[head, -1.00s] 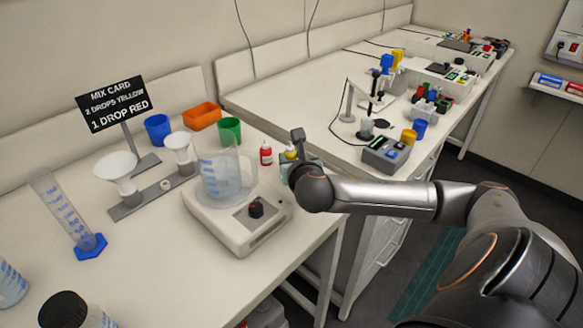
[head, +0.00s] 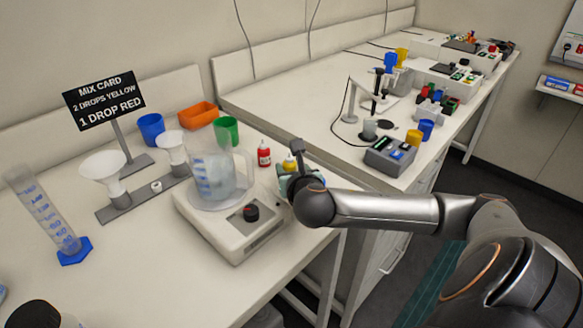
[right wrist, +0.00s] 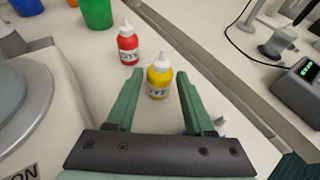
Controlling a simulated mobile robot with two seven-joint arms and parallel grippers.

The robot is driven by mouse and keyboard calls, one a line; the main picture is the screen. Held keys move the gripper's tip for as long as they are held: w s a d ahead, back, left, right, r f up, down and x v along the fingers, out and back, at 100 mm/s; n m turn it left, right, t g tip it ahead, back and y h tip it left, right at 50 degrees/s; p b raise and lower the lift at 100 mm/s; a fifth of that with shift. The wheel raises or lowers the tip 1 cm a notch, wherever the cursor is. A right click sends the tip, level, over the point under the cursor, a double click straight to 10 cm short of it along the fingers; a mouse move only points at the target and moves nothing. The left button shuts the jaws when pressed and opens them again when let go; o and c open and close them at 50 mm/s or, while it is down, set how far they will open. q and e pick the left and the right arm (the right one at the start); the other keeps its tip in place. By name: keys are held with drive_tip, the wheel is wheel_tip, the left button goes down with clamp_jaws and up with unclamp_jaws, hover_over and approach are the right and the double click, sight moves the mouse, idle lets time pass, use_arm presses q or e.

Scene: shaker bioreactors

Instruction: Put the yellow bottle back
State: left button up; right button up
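The yellow bottle (head: 289,163), with a white tip and a dark-lettered label, stands upright on the near bench beside the red bottle (head: 263,154). In the right wrist view the yellow bottle (right wrist: 159,78) is between the tips of my right gripper (right wrist: 159,85), with a narrow gap on each side. The green fingers are apart and appear not to touch it. In the head view my right gripper (head: 292,182) is at the bottle and partly hides its lower part. The red bottle also shows in the right wrist view (right wrist: 128,46). My left gripper is not in view.
A stirrer (head: 235,225) carrying a clear beaker (head: 212,180) stands close left of the gripper. Green (head: 226,132) and blue (head: 151,128) cups and an orange tray (head: 198,114) are behind. A grey device (head: 389,157) sits on the bench to the right.

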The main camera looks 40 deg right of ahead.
drive_tip(key=shift+r, duration=0.15)
drive_tip(key=shift+s+a+r, duration=0.15)
drive_tip(key=shift+s+a, duration=0.05)
drive_tip(key=shift+s, duration=0.05)
drive_tip(key=p+v, duration=0.1)
drive_tip(key=v, duration=0.5)
drive_tip(key=shift+s+a+r, duration=0.15)
drive_tip(key=shift+s, duration=0.05)
drive_tip(key=p+v, duration=0.3)
drive_tip(key=p, duration=0.1)
drive_tip(key=shift+s+r, duration=0.15)
drive_tip(key=shift+r, duration=0.15)
drive_tip(key=shift+s+a+r+p, duration=0.1)
drive_tip(key=shift+s+a+p, duration=0.2)
drive_tip(key=shift+s+p, duration=0.35)
drive_tip(key=shift+a, duration=0.1)
drive_tip(key=shift+w, duration=0.1)
